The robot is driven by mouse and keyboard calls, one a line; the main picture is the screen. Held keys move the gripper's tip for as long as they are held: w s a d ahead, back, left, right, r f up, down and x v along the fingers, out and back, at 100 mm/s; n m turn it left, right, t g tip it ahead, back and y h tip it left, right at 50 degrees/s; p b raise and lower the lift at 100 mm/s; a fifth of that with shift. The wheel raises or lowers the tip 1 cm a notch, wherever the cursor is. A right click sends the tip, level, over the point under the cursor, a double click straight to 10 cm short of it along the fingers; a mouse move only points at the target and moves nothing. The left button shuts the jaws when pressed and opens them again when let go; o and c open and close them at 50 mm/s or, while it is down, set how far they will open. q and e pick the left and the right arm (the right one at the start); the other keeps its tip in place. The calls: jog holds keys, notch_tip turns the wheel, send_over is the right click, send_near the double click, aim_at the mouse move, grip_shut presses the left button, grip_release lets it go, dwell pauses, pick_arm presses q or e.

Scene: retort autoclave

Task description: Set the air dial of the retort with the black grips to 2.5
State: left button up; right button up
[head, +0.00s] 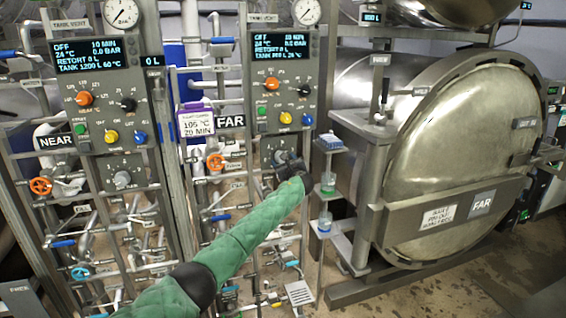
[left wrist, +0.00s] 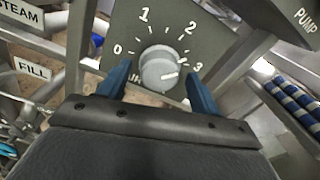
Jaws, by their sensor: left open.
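The far panel's lower dial (head: 281,157) sits below its coloured knobs, and my left gripper (head: 291,168) is right at it, partly covering it. In the left wrist view, the dial's round grey knob (left wrist: 158,68) stands between the two blue fingers of my open left gripper (left wrist: 160,78). The dial plate (left wrist: 172,22) reads 0, 1, 2, 3, and a pale mark on the knob points right, near the 3. Contact between fingers and knob cannot be told. The far retort door (head: 465,150) is shut. My right gripper is not in view.
Pipes and an orange handwheel (head: 215,161) lie left of my gripper. A small stand with bottles (head: 325,225) is close on its right.

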pick_arm(q)
jog(key=b+v, duration=0.1)
jog(key=v, duration=0.5)
jog(key=shift+b, duration=0.3)
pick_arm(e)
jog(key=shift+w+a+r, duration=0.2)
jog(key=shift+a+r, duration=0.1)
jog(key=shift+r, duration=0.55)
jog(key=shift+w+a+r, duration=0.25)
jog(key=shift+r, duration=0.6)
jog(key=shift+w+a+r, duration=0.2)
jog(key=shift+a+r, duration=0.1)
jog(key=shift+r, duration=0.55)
pick_arm(q)
jog(key=shift+s+f, duration=0.1)
